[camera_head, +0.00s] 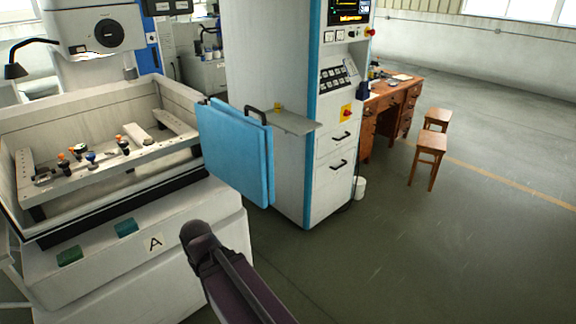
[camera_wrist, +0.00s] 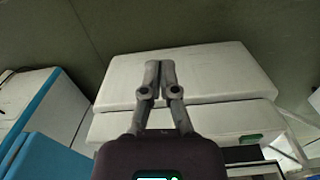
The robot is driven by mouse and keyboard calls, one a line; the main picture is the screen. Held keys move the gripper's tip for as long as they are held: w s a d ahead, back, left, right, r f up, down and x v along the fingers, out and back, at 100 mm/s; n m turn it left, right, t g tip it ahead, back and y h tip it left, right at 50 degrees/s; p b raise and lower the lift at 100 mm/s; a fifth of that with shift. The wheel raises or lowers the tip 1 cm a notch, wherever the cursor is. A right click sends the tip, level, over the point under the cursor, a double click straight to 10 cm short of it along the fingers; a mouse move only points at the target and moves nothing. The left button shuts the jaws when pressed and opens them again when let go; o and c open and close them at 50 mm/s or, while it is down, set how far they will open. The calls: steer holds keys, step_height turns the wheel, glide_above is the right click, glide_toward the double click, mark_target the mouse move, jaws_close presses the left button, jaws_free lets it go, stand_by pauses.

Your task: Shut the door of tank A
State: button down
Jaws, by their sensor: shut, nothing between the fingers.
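The door of tank A (camera_head: 240,150) is a blue panel with a dark handle along its top. It stands swung open at the right side of the tank, clear of the front opening. Tank A (camera_head: 30,110) is a pale open-topped tank on a white base marked with the letter A (camera_head: 155,243). My gripper (camera_wrist: 160,66) is shut and empty in the wrist view, pointing over the white base. A blue panel, likely the door, shows at the lower left there (camera_wrist: 45,160). In the head view my dark arm reaches up from the bottom, in front of the base and apart from the door.
A tall control cabinet (camera_head: 335,180) stands close behind the door, with a small shelf (camera_head: 290,122) sticking out. Small fixtures (camera_head: 92,158) sit on the tank's inner frame. A wooden desk (camera_head: 388,100) and stools (camera_head: 430,150) stand further right. The floor right of my arm is clear.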

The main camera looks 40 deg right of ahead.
steer(key=shift+a, duration=0.4)
